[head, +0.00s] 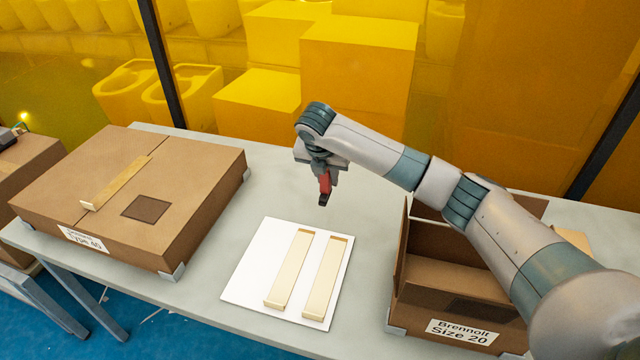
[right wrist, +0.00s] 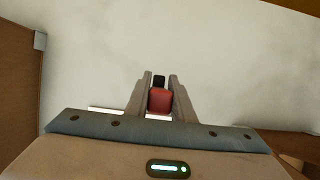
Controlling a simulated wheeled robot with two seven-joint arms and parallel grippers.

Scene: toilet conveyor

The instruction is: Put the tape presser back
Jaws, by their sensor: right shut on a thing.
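The tape presser (head: 324,186) is a small red tool with a black end. My right gripper (head: 322,168) is shut on it and holds it above the table, behind the white board. In the right wrist view the red tape presser (right wrist: 160,99) sits between the two fingers of my right gripper (right wrist: 159,92), its black end pointing away from the wrist. Its upper part is hidden by the gripper in the head view. My left gripper is not in view.
A white board (head: 243,283) with two pale strips (head: 289,268) lies mid-table (head: 210,300). A closed carton (head: 85,175) with a tape strip stands left. An open carton (head: 460,276) stands right, under my arm. A yellow transparent screen (head: 510,100) is behind the table.

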